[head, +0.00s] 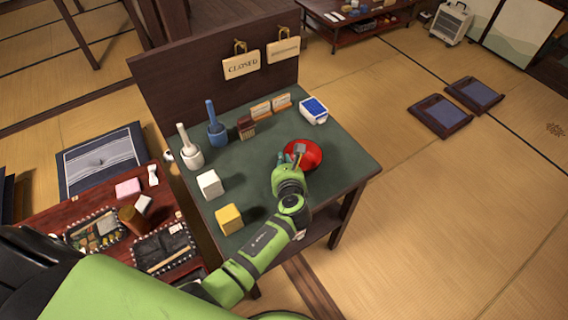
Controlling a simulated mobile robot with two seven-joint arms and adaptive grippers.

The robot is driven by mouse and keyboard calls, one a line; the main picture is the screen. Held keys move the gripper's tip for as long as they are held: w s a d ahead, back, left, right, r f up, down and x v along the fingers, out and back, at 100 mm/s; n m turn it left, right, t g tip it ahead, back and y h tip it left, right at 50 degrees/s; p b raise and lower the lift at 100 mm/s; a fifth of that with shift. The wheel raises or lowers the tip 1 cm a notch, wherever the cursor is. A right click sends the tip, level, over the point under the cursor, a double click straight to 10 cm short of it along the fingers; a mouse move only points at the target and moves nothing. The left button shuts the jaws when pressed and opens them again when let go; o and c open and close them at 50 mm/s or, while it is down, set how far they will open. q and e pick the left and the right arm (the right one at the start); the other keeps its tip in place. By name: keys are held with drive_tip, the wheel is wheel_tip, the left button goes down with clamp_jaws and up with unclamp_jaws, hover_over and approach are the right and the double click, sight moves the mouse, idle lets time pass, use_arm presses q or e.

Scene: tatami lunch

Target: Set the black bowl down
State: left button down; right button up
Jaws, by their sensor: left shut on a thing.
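A round bowl (313,154) with a red inside shows at the right part of the dark green tabletop (255,180). Its outer side is mostly hidden, so I cannot see black on it. My left gripper (298,151) is shut on the bowl at its left side, and my green arm comes in from below. I cannot tell whether the bowl touches the tabletop or is held just above it. My right gripper is not in view.
A blue and white box (313,110), small card stands (261,109), a blue mortar (217,133), a white mortar (191,157), a white cube (209,184) and a yellow cube (229,219) stand on the table. Free top lies left of the bowl. The table's right edge is close.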

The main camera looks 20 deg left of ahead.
use_arm(q)
drive_tip(key=shift+f, duration=0.1)
drive_tip(key=c, duration=1.4)
unclamp_jaws()
drive_tip(key=shift+s+d+r, duration=0.1)
drive_tip(key=shift+s+r, duration=0.1)
drive_tip(key=shift+r, duration=0.05)
drive_tip(key=v, duration=1.1)
drive_tip(key=shift+s+r, duration=0.2)
drive_tip(key=shift+d, duration=0.15)
